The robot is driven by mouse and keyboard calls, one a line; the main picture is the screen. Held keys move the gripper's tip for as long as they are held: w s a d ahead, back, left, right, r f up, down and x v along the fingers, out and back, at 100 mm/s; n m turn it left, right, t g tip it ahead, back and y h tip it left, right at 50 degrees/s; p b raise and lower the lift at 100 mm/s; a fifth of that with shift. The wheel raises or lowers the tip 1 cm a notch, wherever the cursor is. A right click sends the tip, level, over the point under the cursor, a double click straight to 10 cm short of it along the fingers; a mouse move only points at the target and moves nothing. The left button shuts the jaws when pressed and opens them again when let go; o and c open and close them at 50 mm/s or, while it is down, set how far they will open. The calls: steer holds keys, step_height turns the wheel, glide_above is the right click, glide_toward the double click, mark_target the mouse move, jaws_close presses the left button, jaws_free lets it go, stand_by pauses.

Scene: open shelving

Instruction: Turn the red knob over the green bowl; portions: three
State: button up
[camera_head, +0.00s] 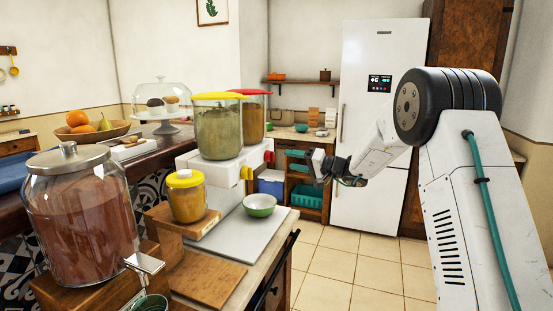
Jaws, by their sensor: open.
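The red knob (268,156) is on the front of the white dispenser base (222,170), under the red-lidded container (253,117). A yellow knob (246,173) sits nearer, under the yellow-lidded container (218,130). The green bowl (259,204), pale inside, stands upright on the grey counter surface in front of the base. It looks nearer the yellow knob than the red one; I cannot tell which outlet it is under. It looks empty. My gripper (326,167) is open and empty, in the air to the right of the red knob, apart from it.
A yellow-lidded jar (186,197) on a wooden board stands left of the bowl. A large glass jar (82,205) with a metal tap is at the front left. A fruit bowl (94,132) and a glass dome (161,102) stand behind. The tiled floor at the right is clear.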

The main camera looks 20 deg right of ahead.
mark_target(270, 156)
steer(key=x, duration=0.7)
steer(key=shift+w+a, duration=0.2)
steer(key=c, duration=1)
